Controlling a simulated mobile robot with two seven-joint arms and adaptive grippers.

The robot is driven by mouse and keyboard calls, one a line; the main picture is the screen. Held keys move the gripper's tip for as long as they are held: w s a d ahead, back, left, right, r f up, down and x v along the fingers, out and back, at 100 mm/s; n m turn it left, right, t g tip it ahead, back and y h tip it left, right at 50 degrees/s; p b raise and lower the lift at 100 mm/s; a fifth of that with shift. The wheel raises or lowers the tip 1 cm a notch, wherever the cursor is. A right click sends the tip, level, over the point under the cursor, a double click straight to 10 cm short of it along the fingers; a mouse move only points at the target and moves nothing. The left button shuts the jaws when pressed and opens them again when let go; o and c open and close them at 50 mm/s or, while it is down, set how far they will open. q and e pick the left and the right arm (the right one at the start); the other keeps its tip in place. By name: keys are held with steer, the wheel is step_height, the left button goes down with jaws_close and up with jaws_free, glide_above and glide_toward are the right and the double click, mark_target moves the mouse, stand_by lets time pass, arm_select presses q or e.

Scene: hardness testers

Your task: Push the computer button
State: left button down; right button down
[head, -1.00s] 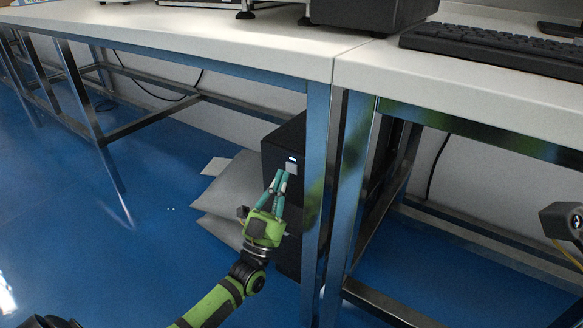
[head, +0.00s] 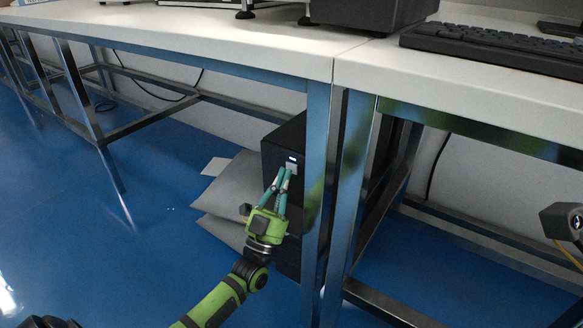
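The black computer tower (head: 284,139) stands under the table behind the metal leg. A small lit white-blue mark (head: 292,159) shows on its front, with a pale square patch just below it, partly behind my fingertips. My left gripper (head: 285,172) is green with teal fingers that come together at the tips. It points up at the tower's front, its tips just below the lit mark. It looks shut and holds nothing. I cannot tell whether the tips touch the front. My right gripper is not in view.
A metal table leg (head: 317,190) stands close right of the tower. The white tabletop (head: 230,45) is above, with a keyboard (head: 490,45) on the right. The blue floor (head: 170,240) at left is open.

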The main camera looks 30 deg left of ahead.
arm_select(q)
steer(key=shift+w, duration=0.45)
stand_by(0.6)
steer(key=shift+s+d, duration=0.1)
steer(key=shift+s+f+p, duration=0.15)
steer(key=shift+s+p, duration=0.3)
steer(key=shift+s, duration=0.25)
steer(key=s+p, duration=0.3)
steer(key=s, duration=0.3)
steer(key=shift+a, duration=0.3)
